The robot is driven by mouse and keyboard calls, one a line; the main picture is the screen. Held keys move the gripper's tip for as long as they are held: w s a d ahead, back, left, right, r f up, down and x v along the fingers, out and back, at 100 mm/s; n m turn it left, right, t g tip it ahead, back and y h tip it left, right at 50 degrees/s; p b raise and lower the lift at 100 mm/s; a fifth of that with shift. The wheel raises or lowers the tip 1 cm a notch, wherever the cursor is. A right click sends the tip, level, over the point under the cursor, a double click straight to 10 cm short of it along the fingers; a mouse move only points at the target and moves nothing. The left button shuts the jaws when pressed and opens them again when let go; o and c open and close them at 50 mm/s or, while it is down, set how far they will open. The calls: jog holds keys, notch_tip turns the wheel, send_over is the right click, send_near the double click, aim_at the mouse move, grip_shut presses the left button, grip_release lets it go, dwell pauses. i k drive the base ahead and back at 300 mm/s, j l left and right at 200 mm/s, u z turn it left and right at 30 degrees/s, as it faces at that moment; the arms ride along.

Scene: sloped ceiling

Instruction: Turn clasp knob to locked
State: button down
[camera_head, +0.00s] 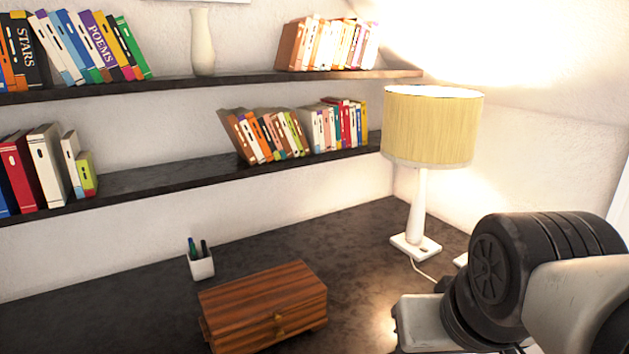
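A wooden box (262,302) with a striped brown lid sits on the dark desk at the lower middle of the head view. Its lid looks closed. A small brass-coloured clasp knob (280,331) is on the box's front face, near the middle. The knob is too small to tell its exact turn. My arm, black and grey, fills the lower right, to the right of the box and apart from it. My gripper is not visible in this view.
A white pen cup (201,266) stands behind the box. A lamp (432,128) with a yellow shade stands at the back right, its cord on the desk (352,238). Two dark shelves (188,82) of books run along the wall above. The desk left of the box is clear.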

aim_at(278, 333)
jog(key=j+u, duration=0.25)
jog(key=u, duration=0.3)
jog(key=l+u, duration=0.15)
jog(key=i+j+u, duration=0.1)
jog(key=j, duration=0.2)
jog(key=i+j+u, duration=0.1)
jog(key=j, duration=0.15)
jog(key=i+j, duration=0.15)
jog(key=j, duration=0.15)
jog(key=i+j+u, duration=0.1)
jog(key=j, duration=0.25)
jog(key=z, duration=0.1)
jog(key=k, duration=0.05)
